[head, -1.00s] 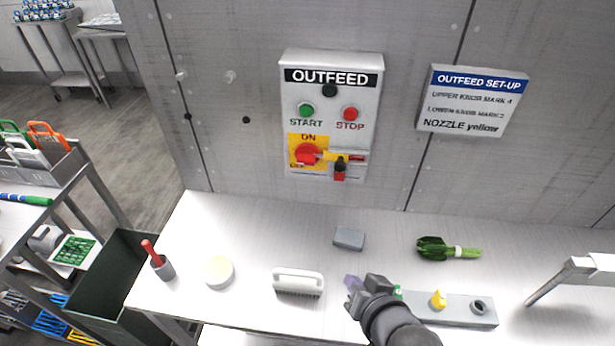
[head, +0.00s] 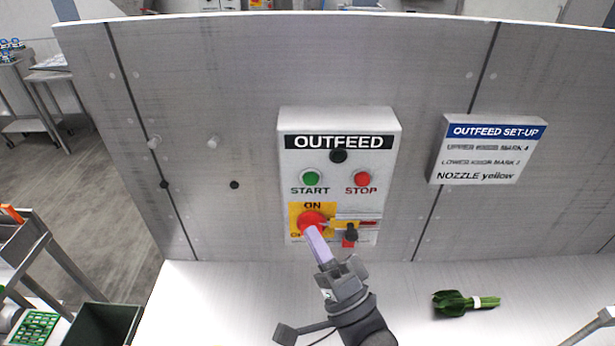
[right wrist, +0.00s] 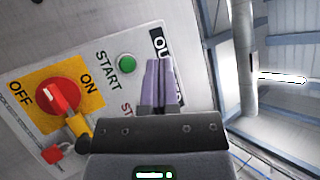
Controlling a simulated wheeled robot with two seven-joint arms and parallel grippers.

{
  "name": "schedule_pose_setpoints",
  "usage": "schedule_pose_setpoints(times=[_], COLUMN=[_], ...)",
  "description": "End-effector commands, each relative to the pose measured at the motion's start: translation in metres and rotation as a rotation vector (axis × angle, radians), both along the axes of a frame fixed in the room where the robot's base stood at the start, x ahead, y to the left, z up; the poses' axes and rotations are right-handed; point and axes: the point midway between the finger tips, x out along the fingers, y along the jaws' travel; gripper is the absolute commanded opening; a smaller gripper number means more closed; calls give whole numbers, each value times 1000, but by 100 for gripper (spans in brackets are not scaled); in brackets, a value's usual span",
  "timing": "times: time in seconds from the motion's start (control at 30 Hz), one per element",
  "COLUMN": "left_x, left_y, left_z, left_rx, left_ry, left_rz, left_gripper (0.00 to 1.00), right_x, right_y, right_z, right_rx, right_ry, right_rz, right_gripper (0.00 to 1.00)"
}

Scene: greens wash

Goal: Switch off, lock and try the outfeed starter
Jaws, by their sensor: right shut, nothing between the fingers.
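The white OUTFEED starter box (head: 385,150) is on the grey wall, with a green START button (head: 311,178) and a red STOP button (head: 362,179). Its red rotary switch (head: 310,217) sits on a yellow ON/OFF plate (head: 296,222), and also shows in the right wrist view (right wrist: 45,90). I cannot surely tell its setting. A yellow piece (head: 341,225) and a small red and black item (head: 350,236) are right of it. My right gripper (head: 312,236), with purple fingers, is shut and empty. Its tips overlap the switch's lower edge in the head view; contact is unclear. My left gripper is not in view.
A white OUTFEED SET-UP sign (head: 488,150) is on the wall at right. Below, the pale bench (head: 220,300) holds a bunch of greens (head: 463,302). A dark green bin (head: 105,325) stands at lower left. Pegs stick out of the wall left of the box.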

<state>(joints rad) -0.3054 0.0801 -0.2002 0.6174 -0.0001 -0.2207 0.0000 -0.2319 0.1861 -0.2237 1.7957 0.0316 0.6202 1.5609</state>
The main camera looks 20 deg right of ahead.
Motion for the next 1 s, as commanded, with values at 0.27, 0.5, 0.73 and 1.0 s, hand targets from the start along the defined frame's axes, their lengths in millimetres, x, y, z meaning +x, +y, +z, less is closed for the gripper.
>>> schedule_pose_setpoints(times=[0.27, 0.5, 0.73, 1.0], left_x=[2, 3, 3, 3], left_y=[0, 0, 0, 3], left_z=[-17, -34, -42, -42], left_rx=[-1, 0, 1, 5], left_ry=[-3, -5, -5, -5], left_rz=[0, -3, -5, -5], left_gripper=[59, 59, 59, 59], right_x=[28, 62, 81, 85], right_y=[-8, -18, -23, -24], right_z=[-3, -3, -1, 0], right_rx=[-2, -1, -2, -1], right_ry=[-3, -1, 0, 1], right_rz=[-1, -1, -1, -1], right_gripper=[0, 0, 0, 0])
